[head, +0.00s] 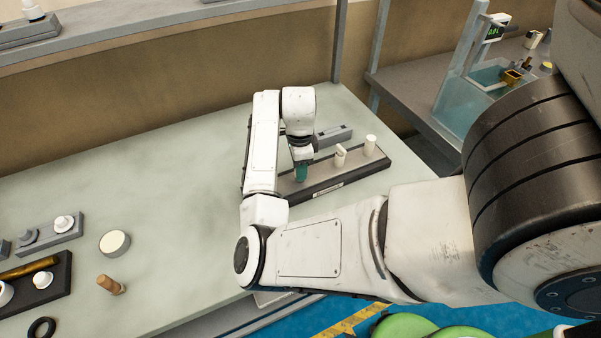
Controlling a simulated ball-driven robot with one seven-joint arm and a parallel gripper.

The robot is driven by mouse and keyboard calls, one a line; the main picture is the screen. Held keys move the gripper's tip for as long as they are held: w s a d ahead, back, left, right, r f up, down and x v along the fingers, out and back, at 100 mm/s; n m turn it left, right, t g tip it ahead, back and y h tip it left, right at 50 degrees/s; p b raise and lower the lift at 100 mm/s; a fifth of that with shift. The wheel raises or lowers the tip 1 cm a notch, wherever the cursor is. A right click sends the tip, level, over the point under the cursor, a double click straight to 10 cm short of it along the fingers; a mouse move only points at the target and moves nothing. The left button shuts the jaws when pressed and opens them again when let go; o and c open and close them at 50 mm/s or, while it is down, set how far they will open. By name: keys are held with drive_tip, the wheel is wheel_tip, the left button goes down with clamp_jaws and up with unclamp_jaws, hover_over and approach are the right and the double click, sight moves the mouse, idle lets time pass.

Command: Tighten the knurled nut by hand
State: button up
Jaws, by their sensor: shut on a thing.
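My gripper (300,169) points down over the left part of a dark grey bar-shaped fixture (330,179) on the pale green table. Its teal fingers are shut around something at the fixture. The thing held is mostly hidden by the fingers, so I cannot clearly see the knurled nut or how it sits. Two white upright parts stand on the same fixture to the right: a middle one (340,157) with a small side piece, and a plain cylinder (370,145) at the far end. My forearm hides the fixture's left end.
A grey block (333,136) lies behind the fixture. At left are a round white-topped disc (114,242), a wooden-handled piece (111,285), a black ring (41,328) and a dark tray (62,283). A clear tank (478,75) stands on another bench at right. The table's middle left is clear.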

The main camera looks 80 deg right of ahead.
idle(0.3)
drive_tip(key=m+b, duration=0.1)
drive_tip(key=m, duration=0.3)
drive_tip(key=shift+f+b, duration=0.1)
drive_tip(key=shift+b, duration=0.2)
drive_tip(key=shift+m, duration=0.6)
drive_tip(key=m+b, duration=0.2)
drive_tip(key=m, duration=0.1)
drive_tip(key=shift+m, duration=1)
drive_tip(key=shift+b, duration=0.35)
